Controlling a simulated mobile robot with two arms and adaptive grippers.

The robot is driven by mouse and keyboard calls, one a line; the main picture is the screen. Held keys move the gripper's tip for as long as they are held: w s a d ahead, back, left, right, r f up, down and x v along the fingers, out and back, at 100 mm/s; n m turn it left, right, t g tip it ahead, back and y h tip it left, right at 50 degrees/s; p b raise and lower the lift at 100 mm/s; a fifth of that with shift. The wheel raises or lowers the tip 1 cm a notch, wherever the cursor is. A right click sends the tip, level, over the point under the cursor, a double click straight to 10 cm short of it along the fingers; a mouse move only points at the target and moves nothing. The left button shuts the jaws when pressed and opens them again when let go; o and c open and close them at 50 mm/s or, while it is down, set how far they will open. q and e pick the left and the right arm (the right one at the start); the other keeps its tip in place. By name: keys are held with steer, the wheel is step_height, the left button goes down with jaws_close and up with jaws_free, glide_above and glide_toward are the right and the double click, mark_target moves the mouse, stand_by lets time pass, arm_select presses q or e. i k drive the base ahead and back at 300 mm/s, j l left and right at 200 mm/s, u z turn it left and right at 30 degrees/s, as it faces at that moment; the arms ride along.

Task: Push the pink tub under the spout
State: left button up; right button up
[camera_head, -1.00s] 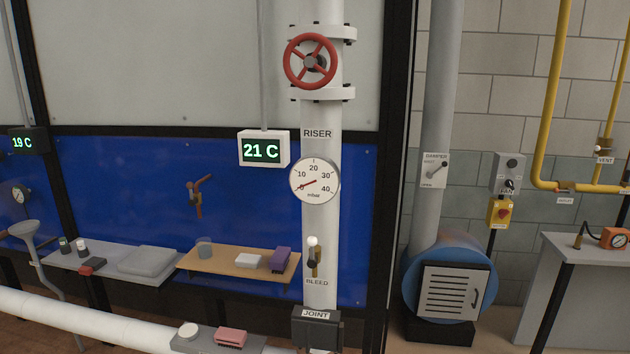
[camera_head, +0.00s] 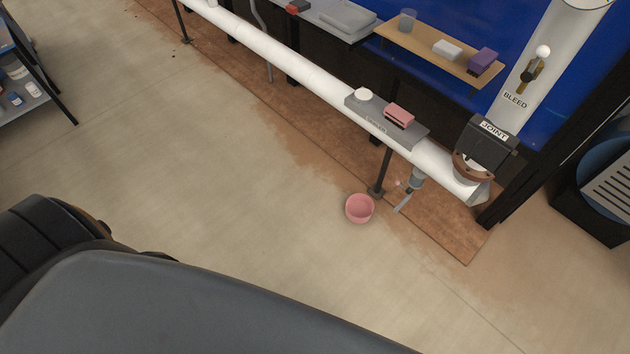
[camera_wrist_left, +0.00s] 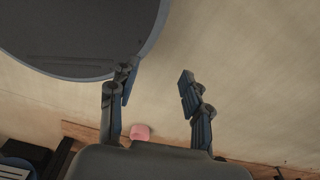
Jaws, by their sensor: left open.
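The pink tub (camera_head: 360,208) stands upright and looks empty on the floor in the head view, just in front of the pipe's support post. The spout (camera_head: 403,200) hangs from a small valve under the white pipe's right end, to the right of the tub and apart from it. My left gripper (camera_wrist_left: 157,77) is open and empty in the left wrist view. A pink shape there, likely the tub (camera_wrist_left: 140,132), shows between and beyond its fingers, partly hidden by the gripper body. My right gripper is in no view.
The white pipe (camera_head: 290,55) runs low along the wall above a brown floor strip (camera_head: 455,240). A support post (camera_head: 382,170) stands close behind the tub. A grey ledge on the pipe holds a pink block (camera_head: 399,115). The open floor (camera_head: 230,170) is clear.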

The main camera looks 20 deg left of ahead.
mark_target(360, 207)
steer(key=u, duration=0.3)
steer(key=i+j, duration=0.25)
steer(key=i, duration=0.3)
steer(key=i+j+u, duration=0.1)
steer(key=i+j, duration=0.15)
steer(key=i, duration=0.25)
steer(key=i+j, duration=0.2)
steer(key=i, duration=0.35)
